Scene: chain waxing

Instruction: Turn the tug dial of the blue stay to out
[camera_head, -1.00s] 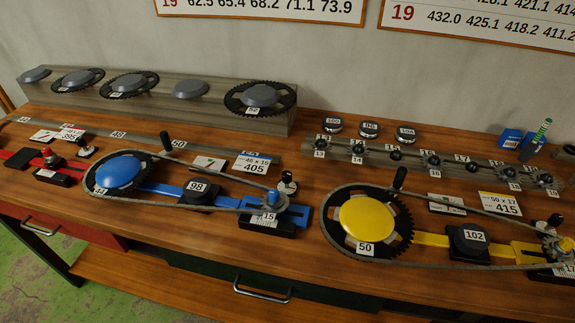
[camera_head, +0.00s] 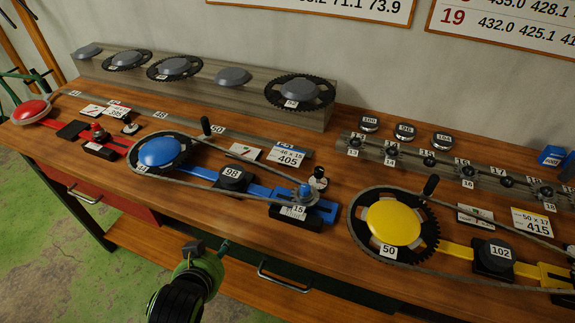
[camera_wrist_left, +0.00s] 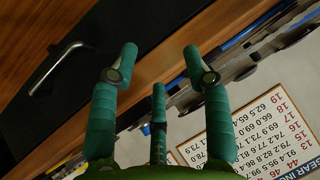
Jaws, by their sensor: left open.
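The blue stay is a blue bar (camera_head: 262,190) on the bench with a blue disc (camera_head: 160,152) at its left end, a black block marked 98 (camera_head: 232,178) on it, and a small sprocket at its right end, above a 15 label. A chain loops around both ends. A small black-and-white knob (camera_head: 318,179) stands just behind the right end; I cannot read its setting. My left gripper (camera_head: 209,248) is in front of the bench, below its front edge and apart from the stay. In the left wrist view its green fingers (camera_wrist_left: 160,66) are spread and empty. My right gripper is not in view.
A yellow stay (camera_head: 455,249) with a chain lies to the right and a red stay (camera_head: 50,122) to the left. A sprocket rack (camera_head: 225,97) stands behind. A drawer handle (camera_head: 285,277) sticks out of the bench front near my left gripper.

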